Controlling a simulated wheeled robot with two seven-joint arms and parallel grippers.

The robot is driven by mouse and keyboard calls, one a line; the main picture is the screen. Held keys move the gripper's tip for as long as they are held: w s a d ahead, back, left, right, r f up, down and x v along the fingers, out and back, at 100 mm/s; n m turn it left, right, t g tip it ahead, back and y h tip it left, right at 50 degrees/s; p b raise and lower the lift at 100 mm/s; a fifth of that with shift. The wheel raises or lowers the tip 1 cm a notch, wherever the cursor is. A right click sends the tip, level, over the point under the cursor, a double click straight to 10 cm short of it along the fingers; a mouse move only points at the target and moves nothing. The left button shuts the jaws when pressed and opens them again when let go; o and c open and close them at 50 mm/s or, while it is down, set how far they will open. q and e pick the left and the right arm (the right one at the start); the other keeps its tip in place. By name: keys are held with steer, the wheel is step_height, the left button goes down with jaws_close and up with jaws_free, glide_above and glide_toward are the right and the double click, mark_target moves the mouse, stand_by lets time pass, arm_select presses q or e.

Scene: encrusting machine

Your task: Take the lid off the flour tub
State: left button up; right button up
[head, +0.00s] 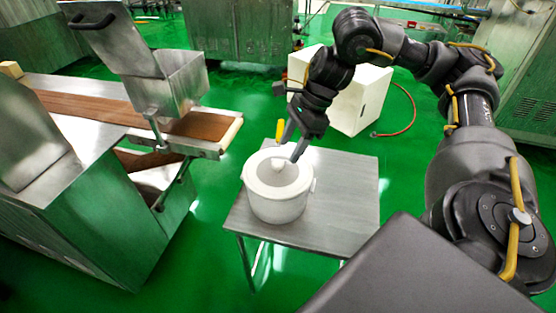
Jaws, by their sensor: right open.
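The white flour tub (277,207) stands upright on a small metal table, near its left side. A greyish round lid (262,172) appears to sit within the tub's rim, with a pale round knob (278,165) in its middle. My right gripper (290,147) is open just above the tub, fingers pointing down toward the knob. One fingertip overlaps the lid's right part in the picture; I cannot tell whether it touches. The gripper holds nothing that I can see. My left gripper is not in view.
The metal table (345,190) is bare to the right of the tub. A yellow upright piece (280,129) shows behind the tub. A machine with a brown conveyor belt (95,108) and metal hopper (180,82) stands at left. A white cabinet (360,100) stands behind.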

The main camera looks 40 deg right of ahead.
mark_target(278, 163)
steer(key=x, duration=0.4)
steer(key=shift+w+a+f+b, duration=0.15)
steer(key=shift+w+a+b, duration=0.15)
steer(key=shift+a, duration=0.2)
steer(key=shift+f, duration=0.25)
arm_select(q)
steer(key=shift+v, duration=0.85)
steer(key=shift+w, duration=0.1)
arm_select(e)
steer(key=shift+c, duration=0.4)
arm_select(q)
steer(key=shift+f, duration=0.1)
arm_select(e)
steer(key=c, duration=1)
